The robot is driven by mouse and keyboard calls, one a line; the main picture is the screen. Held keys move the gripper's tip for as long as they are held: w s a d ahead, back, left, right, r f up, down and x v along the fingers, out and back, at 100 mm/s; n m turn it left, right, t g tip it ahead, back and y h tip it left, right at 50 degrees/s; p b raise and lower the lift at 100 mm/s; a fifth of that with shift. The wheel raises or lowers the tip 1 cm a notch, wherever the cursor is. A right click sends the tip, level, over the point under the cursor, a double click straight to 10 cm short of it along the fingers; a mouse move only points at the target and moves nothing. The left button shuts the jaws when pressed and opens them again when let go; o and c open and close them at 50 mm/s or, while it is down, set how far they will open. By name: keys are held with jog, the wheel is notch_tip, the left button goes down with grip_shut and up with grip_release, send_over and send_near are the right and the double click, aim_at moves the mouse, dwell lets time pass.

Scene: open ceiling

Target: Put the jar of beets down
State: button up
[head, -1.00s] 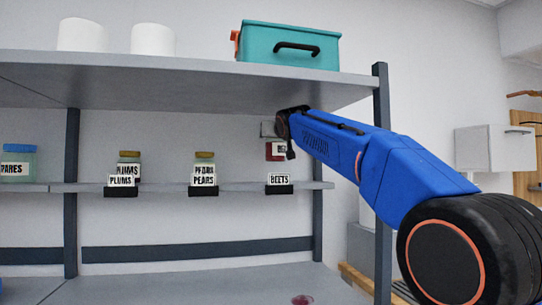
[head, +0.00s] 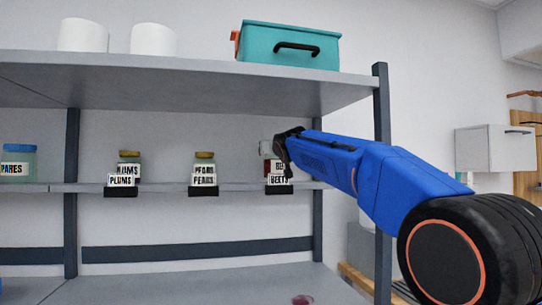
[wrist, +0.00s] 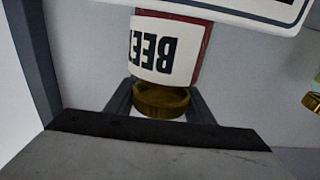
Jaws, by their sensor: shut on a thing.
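The jar of beets (head: 275,165) is dark red with a white label and is partly hidden by my gripper and the sign in the head view. My gripper (head: 277,148) is shut on it near the top. The wrist view shows the jar (wrist: 165,48) upside down, its gold lid (wrist: 160,100) between the dark fingers. The jar is at the middle shelf (head: 235,186), right behind the BEETS sign (head: 279,180). I cannot tell whether its base touches the shelf.
A pears jar (head: 204,168) and a plums jar (head: 129,165) stand to the left behind their signs. A blue-lidded jar (head: 19,160) is at far left. The upper shelf (head: 180,70) overhangs, bearing a teal box (head: 288,46). A post (head: 382,150) stands at right.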

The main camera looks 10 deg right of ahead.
aim_at(274, 164)
jog(key=shift+w+f, duration=0.15)
jog(key=shift+f, duration=0.4)
jog(key=shift+f, duration=0.1)
jog(key=o, duration=1.7)
jog(key=shift+f, duration=0.1)
jog(key=shift+c, duration=0.2)
jog(key=shift+s, duration=0.25)
jog(key=s, duration=1.1)
jog(key=shift+s, duration=0.25)
